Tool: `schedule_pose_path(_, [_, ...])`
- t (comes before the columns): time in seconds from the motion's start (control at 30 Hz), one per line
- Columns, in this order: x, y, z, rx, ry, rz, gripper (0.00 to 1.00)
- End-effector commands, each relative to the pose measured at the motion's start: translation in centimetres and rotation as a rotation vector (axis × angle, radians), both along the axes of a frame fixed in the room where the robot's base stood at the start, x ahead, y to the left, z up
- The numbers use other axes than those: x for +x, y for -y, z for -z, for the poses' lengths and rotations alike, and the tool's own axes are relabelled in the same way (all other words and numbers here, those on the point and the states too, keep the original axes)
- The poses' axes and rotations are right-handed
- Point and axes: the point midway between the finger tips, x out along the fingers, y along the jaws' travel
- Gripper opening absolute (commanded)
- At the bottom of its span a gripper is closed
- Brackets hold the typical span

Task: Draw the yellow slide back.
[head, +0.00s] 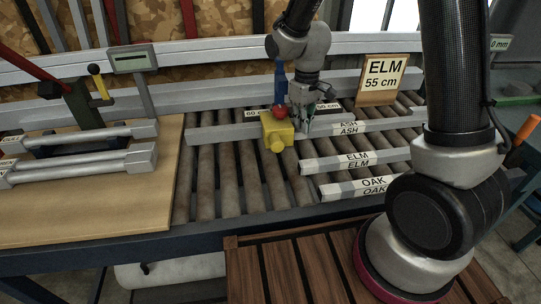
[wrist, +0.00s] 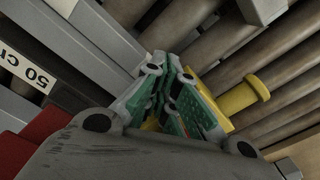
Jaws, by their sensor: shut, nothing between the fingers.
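The yellow slide (head: 276,134) is a block with a round knob on its front, sitting at the rail behind the rollers in the head view. A red part (head: 281,112) shows on its top. My gripper (head: 306,126) is just right of the slide, pointing down, its fingers shut and empty. In the wrist view my gripper (wrist: 172,72) shows closed green-padded fingers, with the yellow slide's knob (wrist: 256,88) to their right. The fingers hide part of the slide there, and I cannot tell whether they touch it.
Grey bars marked ASH (head: 352,128), ELM (head: 355,161) and OAK (head: 362,187) lie across the rollers (head: 228,180). An ELM 55 cm sign (head: 383,80) stands behind. A wooden board (head: 95,205) with grey bars is at left. Bare rollers lie in front of the slide.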

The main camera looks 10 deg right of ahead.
Motion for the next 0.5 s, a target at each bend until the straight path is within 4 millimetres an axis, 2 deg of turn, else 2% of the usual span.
schedule_pose_path(0.2, [0.0,-0.2,0.0,0.0,0.0,-0.001,0.0])
schedule_pose_path(0.5, [0.0,-2.0,0.0,0.001,0.001,-0.002,0.0])
